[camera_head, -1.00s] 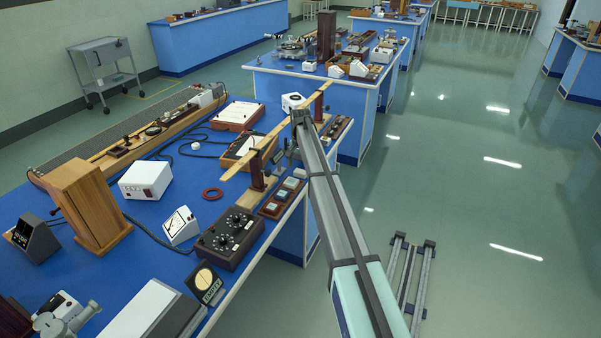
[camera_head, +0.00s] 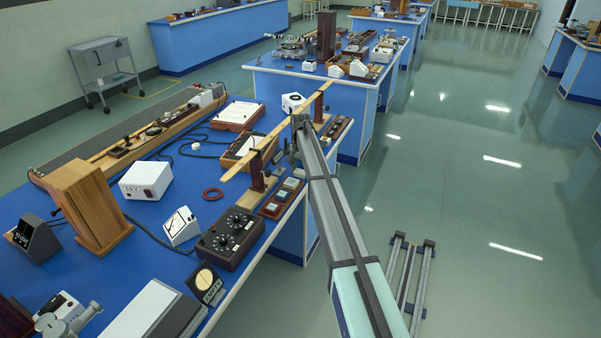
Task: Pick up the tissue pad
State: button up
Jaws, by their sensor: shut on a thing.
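My arm reaches from the bottom right to the right edge of the near blue bench. My gripper (camera_head: 291,154) is small and dark at the arm's far end, beside the long wooden bar. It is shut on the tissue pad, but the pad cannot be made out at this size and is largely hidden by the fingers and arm. Just in front of the gripper, a dark wooden tray (camera_head: 271,209) with small pale square pieces lies along the bench edge.
The long wooden bar (camera_head: 240,166) stands raised on dark posts close to my gripper. Open floor (camera_head: 450,180) is to the right.

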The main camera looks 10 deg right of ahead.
aim_at(301, 171)
notch_tip(301, 171, up, 20)
jog(key=b, duration=0.4)
jog(key=shift+c, duration=0.2)
